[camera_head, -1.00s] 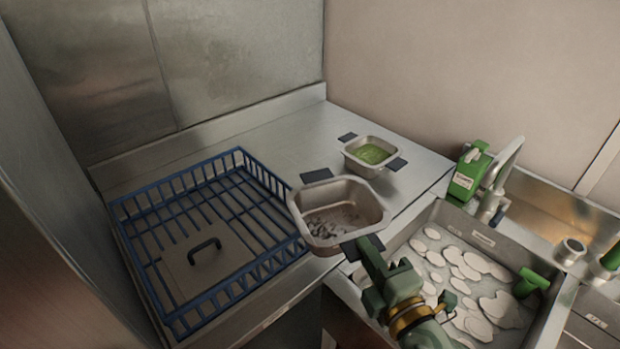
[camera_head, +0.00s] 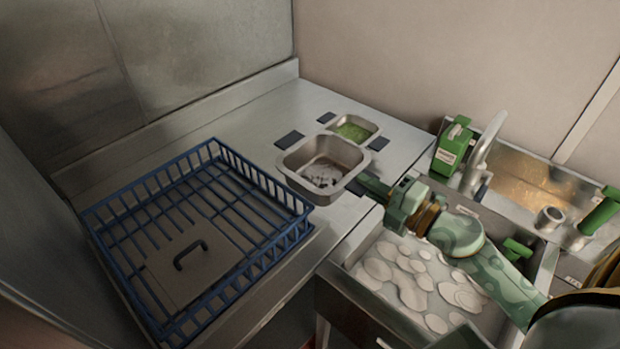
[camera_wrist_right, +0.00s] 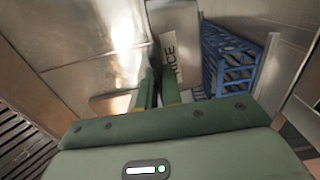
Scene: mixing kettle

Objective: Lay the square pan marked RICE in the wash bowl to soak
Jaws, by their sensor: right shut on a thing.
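The square metal pan (camera_head: 305,182) has dark side handles and grey residue inside. It is over the counter, in front of a smaller pan with green contents. My right gripper (camera_head: 366,182) is shut on its near handle. In the right wrist view, the RICE label shows on the pan's side (camera_wrist_right: 175,20), just beyond the gripper fingers (camera_wrist_right: 158,86). Whether the pan touches the counter cannot be told. The wash bowl (camera_head: 335,281), a steel basin with white suds patches, is below right, partly hidden by my right arm. My left gripper is not in view.
The smaller pan with green contents (camera_head: 357,131) sits behind. A blue wire rack (camera_head: 215,225) holding a flat lid (camera_head: 187,262) stands on the left. Counter (camera_head: 385,160) is bare right of the pans.

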